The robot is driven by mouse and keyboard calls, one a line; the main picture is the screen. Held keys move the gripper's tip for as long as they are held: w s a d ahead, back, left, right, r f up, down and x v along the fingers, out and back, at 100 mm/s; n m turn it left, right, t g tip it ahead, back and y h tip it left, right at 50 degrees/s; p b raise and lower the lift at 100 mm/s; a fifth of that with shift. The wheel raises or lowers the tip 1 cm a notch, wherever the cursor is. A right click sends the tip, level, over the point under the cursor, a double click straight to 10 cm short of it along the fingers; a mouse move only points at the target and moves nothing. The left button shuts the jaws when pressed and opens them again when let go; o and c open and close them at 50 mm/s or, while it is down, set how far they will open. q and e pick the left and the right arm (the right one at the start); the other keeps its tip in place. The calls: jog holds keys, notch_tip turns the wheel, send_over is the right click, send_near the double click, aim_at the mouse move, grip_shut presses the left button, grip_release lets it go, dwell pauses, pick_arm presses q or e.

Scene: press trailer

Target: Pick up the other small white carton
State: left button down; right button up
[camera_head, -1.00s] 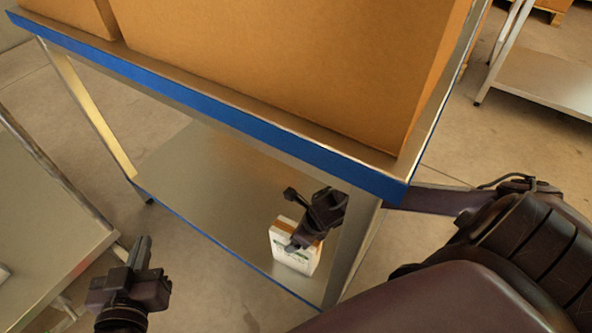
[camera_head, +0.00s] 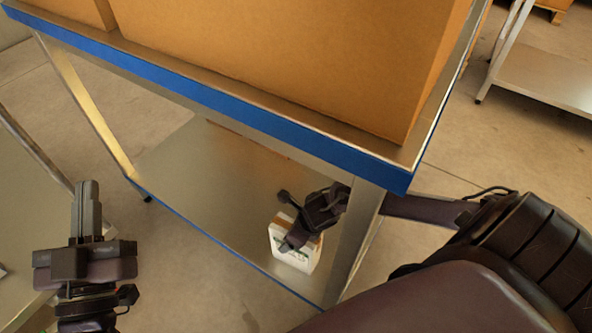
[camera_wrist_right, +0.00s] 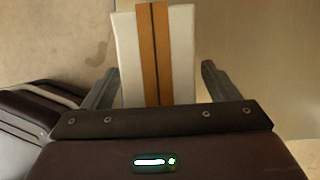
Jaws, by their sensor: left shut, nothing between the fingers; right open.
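A small white carton (camera_head: 292,250) with a brown band stands on the lower shelf near its front right corner. My right gripper (camera_head: 288,222) is at the top of the carton and partly covers it. In the right wrist view the carton (camera_wrist_right: 130,60) shows between the two open fingers of the right gripper (camera_wrist_right: 158,85), with a gap on each side. My left gripper (camera_head: 87,190) is shut and empty, pointing up the picture at the left, away from the carton.
The steel lower shelf (camera_head: 200,190) is mostly bare. Above it is a blue-edged table top (camera_head: 230,105) carrying large brown boxes (camera_head: 290,50). A table leg (camera_head: 352,245) stands right beside the carton. Another metal table (camera_head: 25,200) is at the left.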

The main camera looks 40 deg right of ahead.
jog(key=shift+f+b, duration=0.25)
jog(key=shift+b, duration=0.05)
dwell(0.5)
grip_shut()
jog(key=shift+w+r, duration=0.1)
dwell(0.5)
